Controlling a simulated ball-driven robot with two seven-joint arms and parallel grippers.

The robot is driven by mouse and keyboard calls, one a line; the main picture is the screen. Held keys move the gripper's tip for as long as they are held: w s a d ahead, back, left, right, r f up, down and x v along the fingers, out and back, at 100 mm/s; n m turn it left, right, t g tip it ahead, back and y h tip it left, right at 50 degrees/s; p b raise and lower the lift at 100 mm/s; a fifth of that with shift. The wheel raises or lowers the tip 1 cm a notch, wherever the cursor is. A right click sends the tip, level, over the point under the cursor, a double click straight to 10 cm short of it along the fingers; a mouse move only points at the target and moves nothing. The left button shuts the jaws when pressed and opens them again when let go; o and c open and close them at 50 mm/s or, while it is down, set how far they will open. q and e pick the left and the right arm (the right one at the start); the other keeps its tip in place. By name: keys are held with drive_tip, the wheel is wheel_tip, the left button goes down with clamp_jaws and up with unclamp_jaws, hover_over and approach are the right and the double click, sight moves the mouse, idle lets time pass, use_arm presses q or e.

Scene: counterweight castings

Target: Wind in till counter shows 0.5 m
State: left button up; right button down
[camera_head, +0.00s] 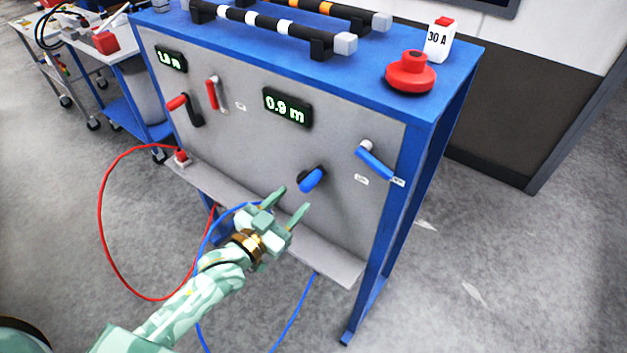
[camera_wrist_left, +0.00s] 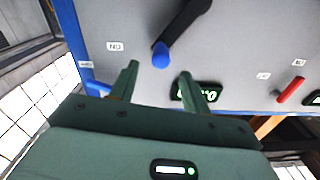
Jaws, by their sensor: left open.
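The counter (camera_head: 287,107) above the blue crank reads 0.9 m in green digits. The blue-handled crank (camera_head: 312,180) is on the grey panel below that counter. In the left wrist view its black arm (camera_wrist_left: 185,22) ends in the blue knob (camera_wrist_left: 161,55). My left gripper (camera_head: 290,199) is open and empty, its fingertips just short of the blue handle. In the left wrist view the knob lies ahead of the gap between the fingertips (camera_wrist_left: 160,70). One finger partly hides the counter (camera_wrist_left: 206,93) there. My right gripper is not in view.
A blue lever (camera_head: 375,160) is right of the crank. A second counter (camera_head: 171,58), a red-handled crank (camera_head: 178,102) and a red lever (camera_head: 213,92) are at left. A blue hose (camera_head: 203,249) and a red hose (camera_head: 101,215) hang below. A red button (camera_head: 410,74) tops the bench.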

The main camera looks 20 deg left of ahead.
sight(311, 181)
use_arm(q)
drive_tip(key=x, duration=0.8)
drive_tip(key=shift+w+f+b, duration=0.1)
drive_tip(key=shift+w+b, duration=0.1)
drive_tip(key=shift+b, duration=0.1)
clamp_jaws()
